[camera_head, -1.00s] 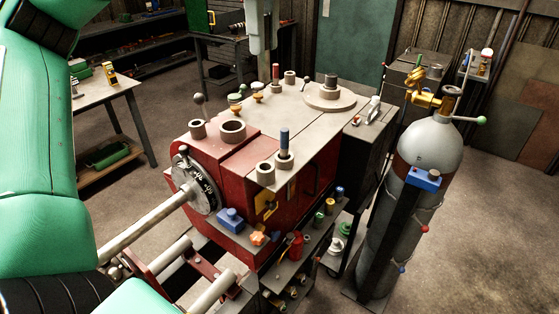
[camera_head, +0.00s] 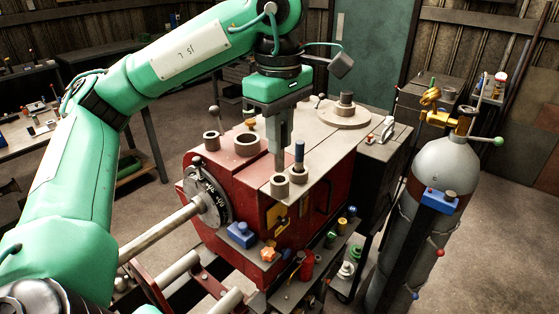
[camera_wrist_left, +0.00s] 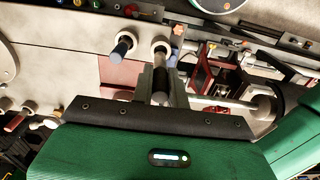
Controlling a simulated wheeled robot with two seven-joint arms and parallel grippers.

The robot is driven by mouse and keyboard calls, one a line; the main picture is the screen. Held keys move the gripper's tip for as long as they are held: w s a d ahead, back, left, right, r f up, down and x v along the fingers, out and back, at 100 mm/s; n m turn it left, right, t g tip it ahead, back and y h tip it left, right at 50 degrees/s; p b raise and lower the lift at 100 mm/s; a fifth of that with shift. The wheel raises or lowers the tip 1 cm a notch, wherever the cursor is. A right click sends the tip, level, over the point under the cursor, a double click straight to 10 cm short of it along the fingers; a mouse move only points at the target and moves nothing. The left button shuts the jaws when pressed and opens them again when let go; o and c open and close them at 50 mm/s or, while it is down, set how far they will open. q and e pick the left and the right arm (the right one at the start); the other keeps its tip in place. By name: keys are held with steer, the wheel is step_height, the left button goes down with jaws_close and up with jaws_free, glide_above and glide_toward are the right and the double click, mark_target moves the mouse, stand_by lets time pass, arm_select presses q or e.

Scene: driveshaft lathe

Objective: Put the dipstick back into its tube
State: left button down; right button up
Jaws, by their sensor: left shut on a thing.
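My left gripper (camera_head: 280,158) points down over the red machine, its fingertips just above an open pale collar (camera_head: 280,187) on the machine's top. In the left wrist view the gripper (camera_wrist_left: 161,84) is shut on a thin dark and grey piece (camera_wrist_left: 159,78), seemingly the dipstick; the fingers hide most of it. The open collar also shows beyond the fingertips (camera_wrist_left: 160,46). I cannot tell whether the held piece's lower end is in it. Beside it, a blue-handled pin (camera_head: 299,153) stands in a second collar (camera_head: 298,175). My right gripper is out of view.
The red machine (camera_head: 236,205) carries more collars (camera_head: 246,145) and a round flange (camera_head: 345,112) behind the gripper. A shelf with small parts (camera_head: 300,285) runs along its front. A grey gas cylinder (camera_head: 442,165) stands at the right, with open floor beyond.

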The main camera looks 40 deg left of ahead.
mark_target(280, 171)
arm_select(q)
steer(key=shift+f, duration=0.65)
step_height(280, 171, down, 3)
steer(key=shift+f+p, duration=0.15)
steer(key=shift+p, duration=0.3)
steer(key=shift+f, duration=0.2)
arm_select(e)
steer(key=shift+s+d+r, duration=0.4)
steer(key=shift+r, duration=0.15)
arm_select(q)
steer(key=shift+f, duration=0.1)
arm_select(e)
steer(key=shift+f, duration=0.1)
arm_select(q)
steer(key=shift+f+b, duration=0.1)
steer(key=shift+b, duration=0.2)
steer(key=c, duration=1.4)
jaws_free()
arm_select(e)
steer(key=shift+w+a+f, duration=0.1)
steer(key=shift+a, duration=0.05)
